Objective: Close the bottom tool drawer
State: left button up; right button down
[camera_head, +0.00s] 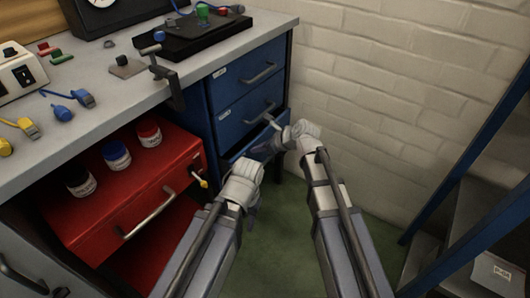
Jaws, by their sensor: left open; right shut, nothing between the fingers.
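The blue tool drawers are under the right end of the workbench. The bottom tool drawer (236,151) stands partly pulled out, with a dark gap showing above its front edge. My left gripper (252,212) is open and empty, lower and nearer, below the drawer. Its fingers are small and partly hidden by its wrist.
The two upper blue drawers (240,82) look shut. A red cabinet (125,200) with several jars on top and a key at its right stands left of my arms. A clamp (168,80) hangs on the workbench edge. A blue-framed shelf (470,150) stands right. Green floor is open between.

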jog(key=shift+w+a, duration=0.1)
dwell(0.3)
jog(key=w+a, duration=0.1)
jog(key=a, duration=0.1)
jog(key=w+a, duration=0.1)
jog(key=shift+w+a, duration=0.4)
jog(key=shift+r, duration=0.1)
jog(key=shift+s+d, duration=0.25)
jog(key=s+d, duration=0.2)
jog(key=d, duration=0.1)
jog(key=p, duration=0.7)
send_near(248, 145)
jog(key=shift+s+d+r, duration=0.15)
jog(key=shift+s+d, duration=0.35)
jog(key=shift+d, duration=0.2)
jog(key=shift+s+d+r, duration=0.15)
jog(key=shift+s+d, duration=0.35)
jog(key=shift+d, duration=0.25)
